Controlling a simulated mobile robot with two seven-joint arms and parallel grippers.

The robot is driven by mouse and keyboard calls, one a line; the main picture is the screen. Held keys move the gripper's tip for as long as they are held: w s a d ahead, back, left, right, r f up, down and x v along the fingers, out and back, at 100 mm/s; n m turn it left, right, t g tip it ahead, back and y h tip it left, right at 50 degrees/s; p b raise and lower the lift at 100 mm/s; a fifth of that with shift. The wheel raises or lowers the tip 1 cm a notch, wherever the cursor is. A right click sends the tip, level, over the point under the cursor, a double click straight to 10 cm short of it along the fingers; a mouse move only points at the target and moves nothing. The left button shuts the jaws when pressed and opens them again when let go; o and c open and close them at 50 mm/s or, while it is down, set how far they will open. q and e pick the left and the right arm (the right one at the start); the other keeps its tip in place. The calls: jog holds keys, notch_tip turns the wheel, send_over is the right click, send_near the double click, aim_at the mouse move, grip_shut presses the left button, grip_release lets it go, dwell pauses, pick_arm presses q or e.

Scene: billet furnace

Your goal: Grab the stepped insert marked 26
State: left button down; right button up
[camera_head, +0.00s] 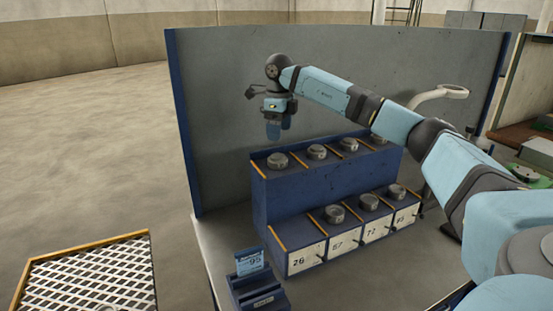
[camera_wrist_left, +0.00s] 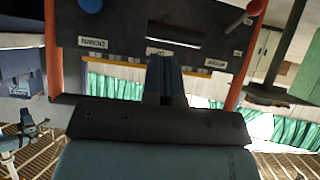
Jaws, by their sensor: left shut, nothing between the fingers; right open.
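The blue two-tier rack (camera_head: 262,210) stands on the bench in the head view. A white label reading 26 (camera_head: 306,258) is at the left end of its lower front; the lower bay behind it looks empty. A grey round stepped insert (camera_head: 277,160) sits at the left end of the upper tier, in line with that label; no marking on it is legible. My right gripper (camera_head: 280,138) is open, pointing down just above and behind this insert, apparently apart from it. My left gripper (camera_wrist_left: 167,82) is shut and empty in the left wrist view, away from the rack.
Other inserts sit along the upper tier (camera_head: 317,151) and in the lower bays (camera_head: 335,213). A small blue holder with a card (camera_head: 250,262) stands before the rack. A grey panel (camera_head: 225,120) rises behind. A mesh-topped stand (camera_head: 90,275) is at the lower left.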

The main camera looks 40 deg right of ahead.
aim_at(278, 156)
jog(key=f, duration=0.2)
jog(key=w+f, duration=0.1)
jog(key=f, duration=0.1)
jog(key=shift+f, duration=0.25)
jog(key=shift+s+f+p, duration=0.2)
jog(key=shift+f+p, duration=0.15)
jog(key=shift+p, duration=0.05)
jog(key=f, duration=0.2)
jog(key=f+p, duration=0.1)
jog(key=f, duration=0.1)
jog(key=shift+w+d+f, duration=0.15)
jog(key=shift+w+f, duration=0.05)
jog(key=shift+f, duration=0.15)
pick_arm(q)
jog(key=shift+w+r, duration=0.3)
jog(key=shift+r, duration=0.3)
jog(key=shift+w+r, duration=0.25)
jog(key=shift+r, duration=0.35)
jog(key=shift+s+f, duration=0.1)
jog(key=shift+f, duration=0.15)
pick_arm(e)
jog(key=shift+r, duration=0.1)
jog(key=c, duration=1.1)
